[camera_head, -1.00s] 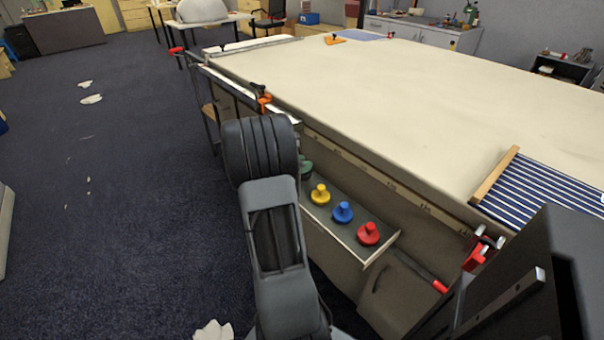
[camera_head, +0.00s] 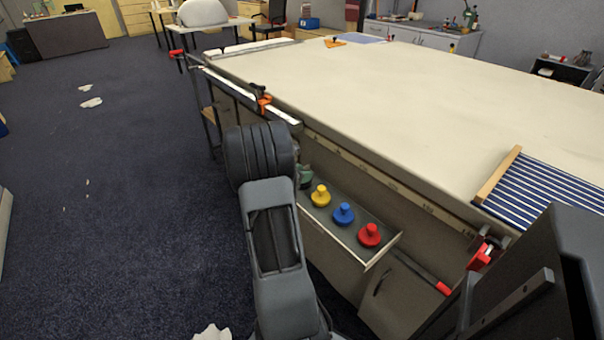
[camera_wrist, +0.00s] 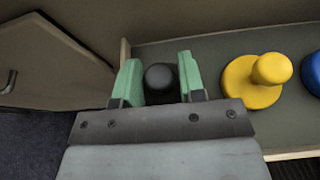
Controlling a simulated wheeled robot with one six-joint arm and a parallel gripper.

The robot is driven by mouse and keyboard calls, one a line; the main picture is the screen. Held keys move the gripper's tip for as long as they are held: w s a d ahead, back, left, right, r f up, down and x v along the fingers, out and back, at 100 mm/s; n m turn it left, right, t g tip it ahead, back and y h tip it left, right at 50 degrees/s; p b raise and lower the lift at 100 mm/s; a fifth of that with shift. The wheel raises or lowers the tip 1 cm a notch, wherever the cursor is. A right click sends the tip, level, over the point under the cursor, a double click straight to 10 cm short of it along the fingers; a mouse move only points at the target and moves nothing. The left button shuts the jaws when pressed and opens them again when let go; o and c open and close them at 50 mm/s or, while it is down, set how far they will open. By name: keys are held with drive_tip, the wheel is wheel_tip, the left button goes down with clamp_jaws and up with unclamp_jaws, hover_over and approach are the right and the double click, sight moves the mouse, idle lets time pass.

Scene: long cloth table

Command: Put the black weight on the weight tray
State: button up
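The black weight (camera_wrist: 161,78) shows in the wrist view as a dark rounded knob between the two green fingertips of my gripper (camera_wrist: 161,82). The fingers stand on either side of the knob, very close to it. Whether they press on it cannot be told. The weight's lower part is hidden by the gripper. In the head view a green fingertip (camera_head: 306,175) shows beside my arm at the left end of the drawer, and the black weight is hidden there. I cannot make out a weight tray for certain.
The open drawer (camera_head: 337,231) also holds a yellow weight (camera_head: 320,195), a blue weight (camera_head: 343,213) and a red weight (camera_head: 369,235). The cloth table (camera_head: 400,120) above is mostly bare. A striped blue panel (camera_head: 550,185) lies at its right. A red-handled clamp (camera_head: 482,256) is at the near edge.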

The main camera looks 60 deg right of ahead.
drive_tip(key=shift+o, duration=1.4)
drive_tip(key=shift+r, duration=0.1)
drive_tip(key=shift+a+r+p, duration=0.1)
drive_tip(key=shift+r+p, duration=0.15)
drive_tip(key=shift+p, duration=0.05)
drive_tip(key=p+v, duration=0.2)
drive_tip(key=v, duration=1)
drive_tip(key=s+a+r+m+t+y, duration=0.1)
drive_tip(key=a+m+y, duration=0.3)
drive_tip(key=a, duration=0.7)
drive_tip(key=s+a+r+m+t+y, duration=0.2)
drive_tip(key=a+m+t+y, duration=0.1)
drive_tip(key=a, duration=0.8)
drive_tip(key=s+a+r+m+t+y, duration=0.1)
drive_tip(key=a+m+t+y, duration=0.2)
drive_tip(key=a, duration=0.8)
drive_tip(key=m+y, duration=0.2)
drive_tip(key=m, duration=0.2)
drive_tip(key=shift+s+r+y, duration=0.2)
drive_tip(key=shift+r+y, duration=0.1)
